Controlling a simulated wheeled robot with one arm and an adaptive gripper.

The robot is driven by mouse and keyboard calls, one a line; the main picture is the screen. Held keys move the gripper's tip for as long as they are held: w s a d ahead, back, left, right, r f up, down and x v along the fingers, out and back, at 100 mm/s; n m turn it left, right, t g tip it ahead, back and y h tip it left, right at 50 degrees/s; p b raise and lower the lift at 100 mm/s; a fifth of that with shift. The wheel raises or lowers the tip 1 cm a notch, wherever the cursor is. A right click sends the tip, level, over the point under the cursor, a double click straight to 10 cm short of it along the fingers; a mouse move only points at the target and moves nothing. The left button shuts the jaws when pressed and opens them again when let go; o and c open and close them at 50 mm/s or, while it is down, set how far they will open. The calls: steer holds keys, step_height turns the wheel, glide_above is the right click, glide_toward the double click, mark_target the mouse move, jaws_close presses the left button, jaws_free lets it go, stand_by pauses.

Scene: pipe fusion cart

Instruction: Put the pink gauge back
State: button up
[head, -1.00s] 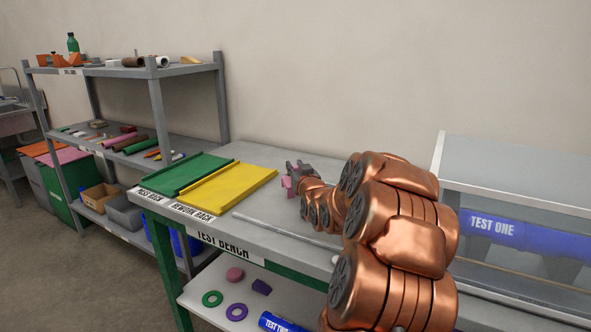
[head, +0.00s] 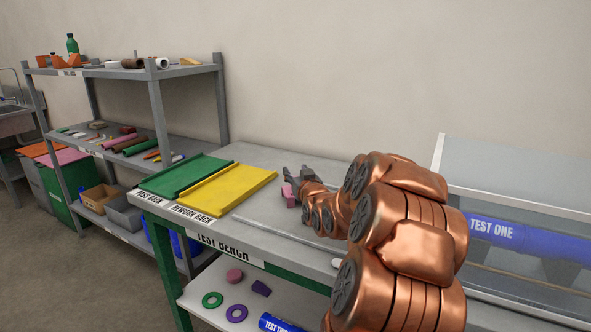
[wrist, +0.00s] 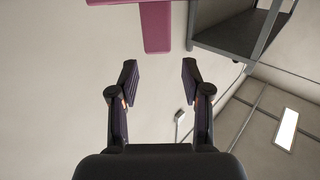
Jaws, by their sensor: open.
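The pink gauge (head: 290,196) shows in the head view just below and in front of my gripper (head: 293,174), above or on the far part of the test bench. I cannot tell whether it touches the bench top. In the wrist view the pink gauge (wrist: 155,28) is a T-shaped piece at the top edge, partly cut off by the frame. My gripper (wrist: 157,75) is open there, with an empty gap between its fingertips. The gauge lies beyond the tips, not between them.
The green pass rack (head: 185,175) and yellow rework rack (head: 228,188) lie on the test bench (head: 300,238), left of my gripper. A grey shelf unit (head: 158,115) with several parts stands further left. A clear-fronted case with a blue TEST ONE pipe (head: 500,232) is at right.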

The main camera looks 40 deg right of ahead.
steer(key=v, duration=0.4)
steer(key=shift+s+a+f, duration=0.1)
steer(key=shift+s+f, duration=0.15)
steer(key=shift+f, duration=0.1)
steer(key=shift+s+a+r, duration=0.3)
steer(key=shift+s, duration=0.25)
steer(key=shift+r, duration=0.25)
